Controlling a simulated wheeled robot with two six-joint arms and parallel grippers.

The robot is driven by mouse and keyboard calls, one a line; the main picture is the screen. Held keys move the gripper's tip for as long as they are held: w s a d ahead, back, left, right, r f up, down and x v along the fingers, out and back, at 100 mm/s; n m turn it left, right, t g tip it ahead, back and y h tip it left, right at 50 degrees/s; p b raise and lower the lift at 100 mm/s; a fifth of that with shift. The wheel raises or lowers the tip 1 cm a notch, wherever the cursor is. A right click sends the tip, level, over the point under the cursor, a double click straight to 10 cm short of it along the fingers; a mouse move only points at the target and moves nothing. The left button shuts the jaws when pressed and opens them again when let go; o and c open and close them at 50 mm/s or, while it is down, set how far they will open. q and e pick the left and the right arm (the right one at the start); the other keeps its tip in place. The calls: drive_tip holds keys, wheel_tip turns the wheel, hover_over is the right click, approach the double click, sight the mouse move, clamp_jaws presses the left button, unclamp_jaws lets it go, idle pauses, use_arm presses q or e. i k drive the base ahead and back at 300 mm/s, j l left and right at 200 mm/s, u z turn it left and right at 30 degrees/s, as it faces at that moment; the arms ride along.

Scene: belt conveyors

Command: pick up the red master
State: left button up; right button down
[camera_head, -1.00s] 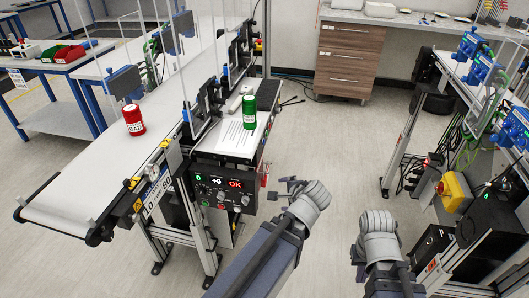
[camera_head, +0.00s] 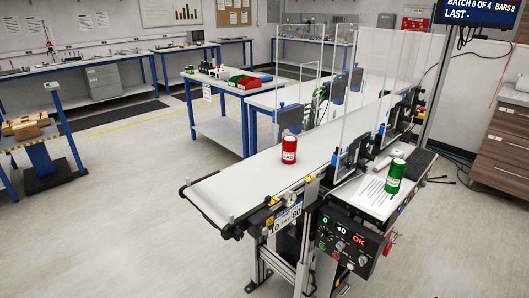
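A red can (camera_head: 289,150) with a white label stands upright on the white belt of the conveyor (camera_head: 225,192), near the belt's near right side. A green can (camera_head: 395,175) with a white label stands upright on the side shelf beside the belt, next to a printed sheet (camera_head: 366,194). Neither of my grippers shows in the head view now.
Clear panels and dark brackets (camera_head: 351,165) stand along the belt. A blue-framed table (camera_head: 235,89) with red and green bins is behind. The floor (camera_head: 110,220) at left is clear.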

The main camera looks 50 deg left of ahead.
sight(289, 143)
drive_tip(key=l+u, duration=0.2)
drive_tip(key=u, duration=1.35)
drive_tip(key=i+u, duration=0.1)
drive_tip(key=i, duration=0.4)
